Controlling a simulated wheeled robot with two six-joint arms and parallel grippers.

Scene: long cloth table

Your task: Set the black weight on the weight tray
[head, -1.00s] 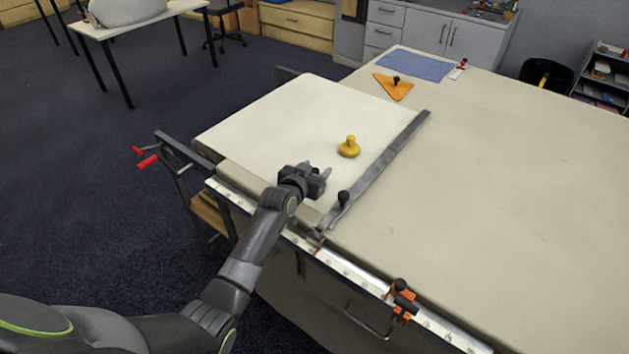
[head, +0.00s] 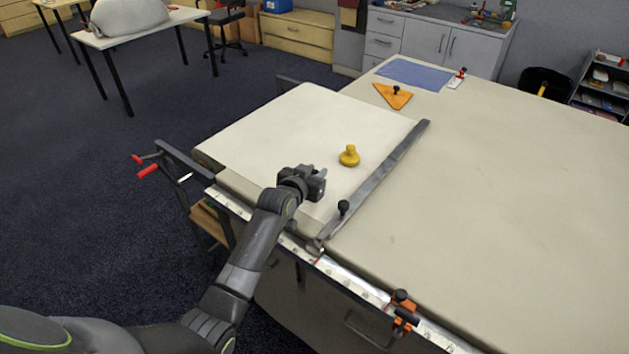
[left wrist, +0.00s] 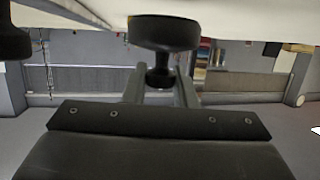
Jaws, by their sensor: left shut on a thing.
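My left gripper (head: 318,172) is over the white sheet, left of the yellow weight. In the left wrist view the two fingers (left wrist: 161,88) are shut on the narrow knob of the black weight (left wrist: 165,33). The weight's round disc sticks out beyond the fingertips, close to the pale table surface. In the head view the gripper hides most or all of the black weight, and I cannot tell whether it touches the sheet. I cannot pick out the weight tray with certainty in either view. My right gripper is not in view.
The yellow weight (head: 349,156) stands on the white sheet (head: 275,133). A long grey straightedge (head: 382,172) with a black knob (head: 343,207) lies along the sheet's right edge. An orange triangle (head: 393,96) and a blue mat (head: 416,71) lie farther back. The table's right side is clear.

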